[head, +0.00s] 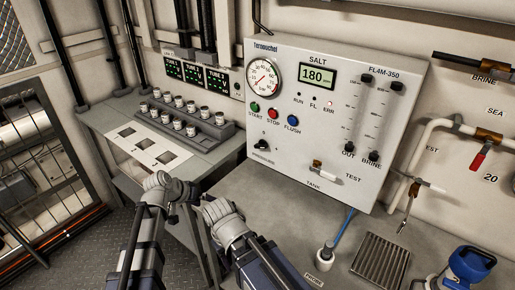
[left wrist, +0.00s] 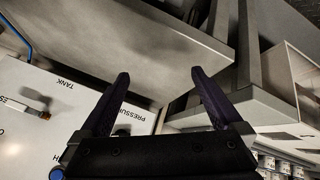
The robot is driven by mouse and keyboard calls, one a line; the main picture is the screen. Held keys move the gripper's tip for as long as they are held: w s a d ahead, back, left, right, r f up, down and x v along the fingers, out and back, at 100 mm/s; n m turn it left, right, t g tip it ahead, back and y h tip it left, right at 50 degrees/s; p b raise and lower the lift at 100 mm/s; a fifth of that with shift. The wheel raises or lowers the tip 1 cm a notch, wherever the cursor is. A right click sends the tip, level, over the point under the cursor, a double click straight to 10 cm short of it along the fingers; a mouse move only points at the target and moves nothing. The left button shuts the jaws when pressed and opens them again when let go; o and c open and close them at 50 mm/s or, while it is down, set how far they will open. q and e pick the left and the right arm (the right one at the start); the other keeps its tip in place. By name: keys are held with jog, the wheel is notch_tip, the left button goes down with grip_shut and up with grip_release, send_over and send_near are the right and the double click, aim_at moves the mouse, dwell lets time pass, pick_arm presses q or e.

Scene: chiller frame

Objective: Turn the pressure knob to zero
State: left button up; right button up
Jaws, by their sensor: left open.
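The pressure knob (head: 263,145) is a small black knob low on the left of the white panel (head: 390,190), above the word PRESSURE. Its exact pointer angle is too small to read. The round gauge (head: 263,77) above it has a red needle off centre. My left gripper (head: 165,184) is below and left of the knob, apart from it. In the left wrist view its two dark fingers (left wrist: 160,78) are spread with nothing between them; the PRESSURE label shows upside down behind one finger. My right gripper (head: 217,208) is beside the left one; its jaws are unclear.
The grey bench (head: 265,215) lies below the panel. A side bench (head: 165,155) holds several small vials. START, STOP and FLUSH buttons sit above the knob. A probe holder (head: 325,255), a drain grate (head: 380,262) and a blue device (head: 468,268) are at the right.

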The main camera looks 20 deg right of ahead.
aim_at(259, 147)
pick_arm(q)
jog(key=w+d+r+m+t+h, duration=0.1)
jog(key=w+d+r+h, duration=0.2)
jog(key=w+d+r, duration=0.4)
jog(key=w+d+r+m+t+h, duration=0.25)
jog(key=w+d, duration=0.35)
jog(key=d, duration=0.3)
jog(key=shift+n+g, duration=0.35)
jog(key=shift+n, duration=0.1)
jog(key=b+x, duration=0.2)
jog(key=x, duration=0.4)
jog(key=shift+d+b, duration=0.3)
jog(key=shift+d, duration=0.15)
jog(key=shift+w+d, duration=0.2)
jog(key=shift+d, duration=0.25)
jog(key=shift+c, duration=0.2)
jog(key=c, duration=1.3)
